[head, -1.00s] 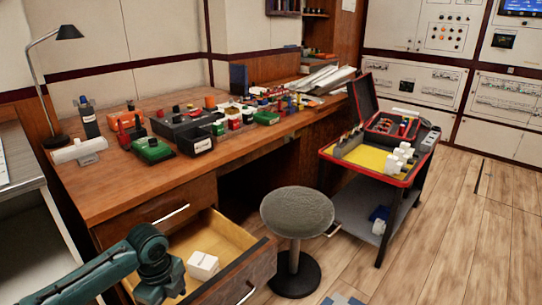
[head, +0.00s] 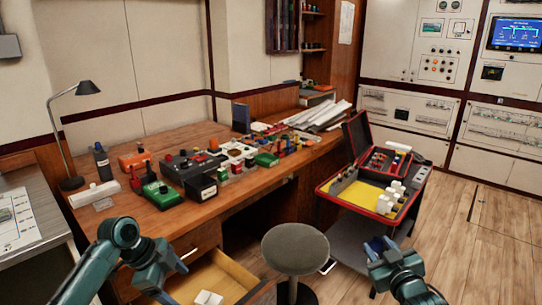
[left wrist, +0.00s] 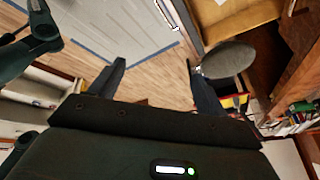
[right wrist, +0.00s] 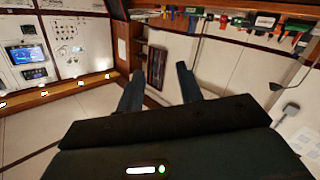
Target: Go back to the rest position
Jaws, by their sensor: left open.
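My left arm comes in at the lower left of the head view, in front of the desk (head: 128,212) and over the open drawer (head: 228,280). Its gripper shows in the left wrist view (left wrist: 156,65), fingers apart with nothing between them and floor beyond. My right gripper (head: 378,246) is at the lower right of the head view, in front of the tool cart. In the right wrist view (right wrist: 160,68) its fingers are also apart and empty, with pale wall panels beyond.
A round grey stool (head: 295,249) stands between my arms. The cart (head: 327,188) holds a yellow tray, white blocks and an open red-black case. A white block (head: 208,298) lies in the drawer. Breakers and a lamp (head: 87,88) stand on the desk. Floor at right is clear.

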